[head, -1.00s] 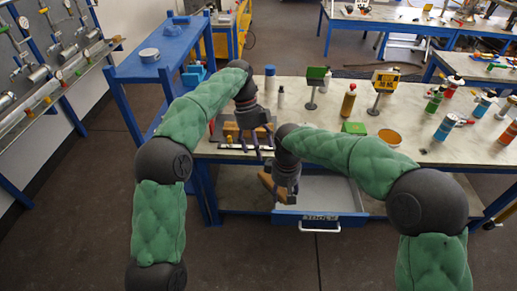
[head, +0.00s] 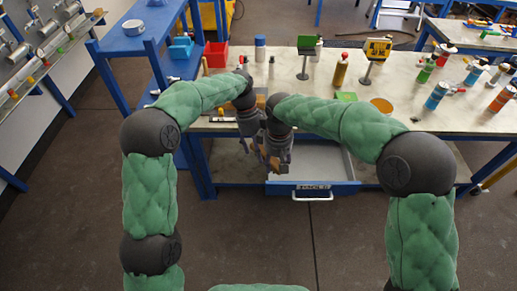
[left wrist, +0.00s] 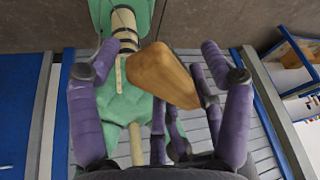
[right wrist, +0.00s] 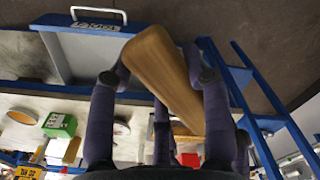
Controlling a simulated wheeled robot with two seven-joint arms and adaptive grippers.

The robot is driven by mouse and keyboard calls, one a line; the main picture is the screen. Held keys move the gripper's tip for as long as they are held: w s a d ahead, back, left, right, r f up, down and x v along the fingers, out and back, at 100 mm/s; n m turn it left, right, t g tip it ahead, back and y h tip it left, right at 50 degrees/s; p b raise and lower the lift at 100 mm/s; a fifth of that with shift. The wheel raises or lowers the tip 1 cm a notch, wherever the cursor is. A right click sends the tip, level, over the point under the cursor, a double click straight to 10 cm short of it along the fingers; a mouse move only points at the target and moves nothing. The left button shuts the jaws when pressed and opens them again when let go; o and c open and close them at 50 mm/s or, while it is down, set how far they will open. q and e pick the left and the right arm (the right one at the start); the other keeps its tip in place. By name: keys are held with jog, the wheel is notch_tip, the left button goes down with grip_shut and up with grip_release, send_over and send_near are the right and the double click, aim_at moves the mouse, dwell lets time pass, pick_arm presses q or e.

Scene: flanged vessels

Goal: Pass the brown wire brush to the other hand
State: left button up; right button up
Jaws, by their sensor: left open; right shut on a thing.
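The brown wire brush (head: 273,163) shows as a wooden block held just in front of the bench, above the open drawer. My right gripper (right wrist: 157,75) is shut on the brush (right wrist: 158,62), which sticks out past its purple fingers. My left gripper (left wrist: 155,70) is open, with the brush (left wrist: 163,75) between its spread fingers. In the head view the two grippers overlap, hiding part of the brush. Its bristles cannot be made out.
The open drawer (head: 314,189) sits below the grippers. The bench top (head: 325,119) carries bottles, a yellow-black sign on a stand (head: 376,49) and an orange dish (head: 381,105).

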pick_arm(q)
jog(key=shift+f, duration=0.1)
jog(key=shift+d, duration=0.1)
jog(key=c, duration=1.3)
jog(key=shift+d, duration=0.1)
jog(key=shift+c, duration=0.2)
pick_arm(e)
jog(key=o, duration=1.3)
jog(key=shift+a, duration=0.1)
jog(key=shift+r, duration=0.1)
